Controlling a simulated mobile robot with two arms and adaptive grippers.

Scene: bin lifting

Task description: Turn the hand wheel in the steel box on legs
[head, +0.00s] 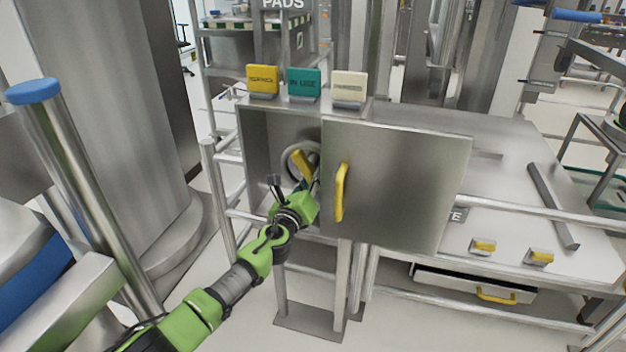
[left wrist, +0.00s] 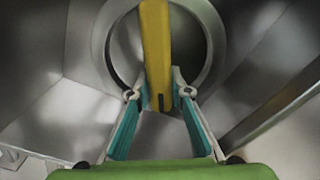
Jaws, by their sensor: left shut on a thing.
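The steel box on legs (head: 258,150) stands with its front open. Inside it is the hand wheel, a grey ring (head: 286,160) with a yellow bar (head: 302,163). In the left wrist view the ring (left wrist: 206,50) fills the upper middle and the yellow bar (left wrist: 156,45) runs down across it. My left gripper (head: 310,184) reaches into the box opening. Its teal fingers (left wrist: 160,96) are shut on the lower end of the yellow bar, one on each side. The arm and gripper hide part of the wheel in the head view. My right gripper is not in view.
The box's open door (head: 400,185) with a yellow handle (head: 341,190) stands close right of my left gripper. Yellow, teal and cream signs (head: 304,83) stand on top of the box. A steel bench (head: 510,160) extends right. A large steel column (head: 125,110) stands left.

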